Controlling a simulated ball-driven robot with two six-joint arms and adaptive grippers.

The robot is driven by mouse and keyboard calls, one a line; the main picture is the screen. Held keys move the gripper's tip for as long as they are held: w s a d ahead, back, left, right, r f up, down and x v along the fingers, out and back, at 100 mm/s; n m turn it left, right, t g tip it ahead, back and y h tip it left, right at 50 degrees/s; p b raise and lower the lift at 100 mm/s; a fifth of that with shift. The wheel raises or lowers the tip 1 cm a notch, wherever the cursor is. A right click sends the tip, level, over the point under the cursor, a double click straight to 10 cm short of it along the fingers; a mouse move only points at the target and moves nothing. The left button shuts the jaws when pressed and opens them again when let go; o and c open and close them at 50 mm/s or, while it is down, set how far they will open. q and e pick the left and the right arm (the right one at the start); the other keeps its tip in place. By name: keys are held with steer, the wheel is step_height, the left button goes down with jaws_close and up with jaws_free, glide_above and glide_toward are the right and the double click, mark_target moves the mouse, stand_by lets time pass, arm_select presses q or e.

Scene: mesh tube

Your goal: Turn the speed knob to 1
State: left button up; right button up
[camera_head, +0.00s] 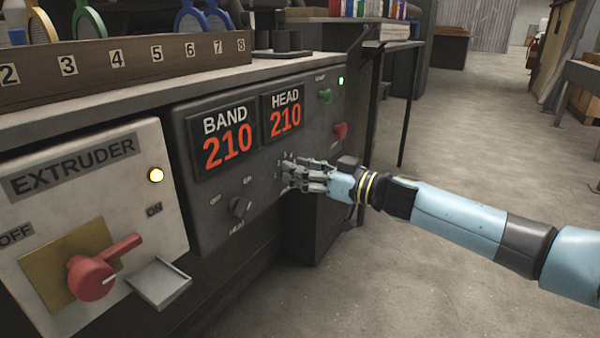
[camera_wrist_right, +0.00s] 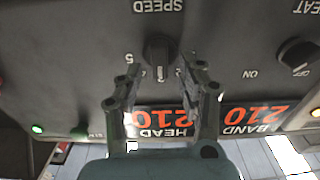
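The dark speed knob (camera_wrist_right: 160,50) is on the grey control panel, beside the SPEED label (camera_wrist_right: 159,5), which appears upside down in the right wrist view. My right gripper (camera_wrist_right: 160,74) is open, with one finger on each side of the knob and gaps visible. I cannot tell whether either fingertip touches it. A "5" (camera_wrist_right: 128,57) shows beside the knob; other dial marks are partly hidden by the fingers, and the pointer's setting is unclear. In the head view my right gripper (camera_head: 287,176) is at the panel and hides the speed knob. My left gripper is not in view.
The heat knob (camera_head: 240,207) is left of my right gripper. BAND (camera_head: 226,137) and HEAD (camera_head: 284,113) displays read 210 above. Green (camera_head: 325,95) and red (camera_head: 340,130) buttons are on the panel's right. The extruder box (camera_head: 75,165) with a red lever (camera_head: 92,276) stands left. Open floor lies right.

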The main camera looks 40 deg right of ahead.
jaws_close()
stand_by(0.3)
